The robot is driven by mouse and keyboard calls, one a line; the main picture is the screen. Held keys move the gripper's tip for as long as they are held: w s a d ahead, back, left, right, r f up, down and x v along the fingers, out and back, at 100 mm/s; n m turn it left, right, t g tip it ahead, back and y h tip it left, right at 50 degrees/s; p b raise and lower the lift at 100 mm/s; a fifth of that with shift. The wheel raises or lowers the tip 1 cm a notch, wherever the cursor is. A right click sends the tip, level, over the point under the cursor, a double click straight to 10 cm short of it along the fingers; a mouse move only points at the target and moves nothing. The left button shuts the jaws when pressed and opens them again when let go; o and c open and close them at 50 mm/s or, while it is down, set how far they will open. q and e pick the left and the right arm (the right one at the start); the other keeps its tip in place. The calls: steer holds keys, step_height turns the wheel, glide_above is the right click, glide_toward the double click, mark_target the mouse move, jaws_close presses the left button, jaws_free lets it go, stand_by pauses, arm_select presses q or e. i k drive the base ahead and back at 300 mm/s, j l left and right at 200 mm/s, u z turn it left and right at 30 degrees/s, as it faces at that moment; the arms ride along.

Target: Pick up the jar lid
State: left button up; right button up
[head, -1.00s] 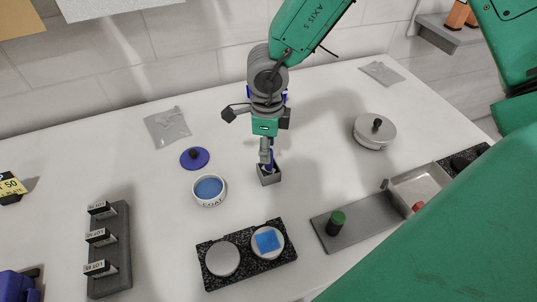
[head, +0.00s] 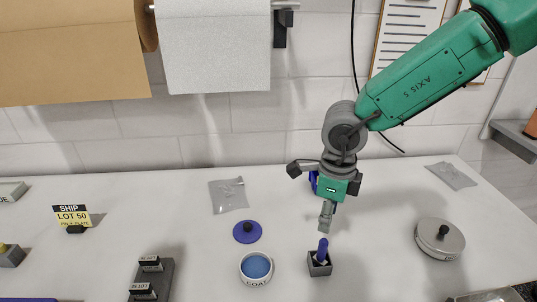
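The jar lid, a flat blue disc with a black knob (head: 247,231), lies on the white table left of centre. Just below it stands a round white jar marked COAT (head: 256,268), open with blue inside. My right gripper (head: 325,226) hangs pointing down, right of the lid and apart from it. It is above a small dark holder (head: 319,268) with a blue-handled tool (head: 322,249) standing in it. The fingertips look close together and small, so I cannot tell whether they are open. My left gripper is not in view.
A clear bag (head: 229,196) lies behind the lid. A silver lidded pot (head: 440,239) stands at right, another bag (head: 451,175) behind it. A grey rack of labelled blocks (head: 151,278) is at lower left, near a SHIP LOT 50 sign (head: 72,216).

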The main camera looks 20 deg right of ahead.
mark_target(247, 232)
steer(key=k, duration=1)
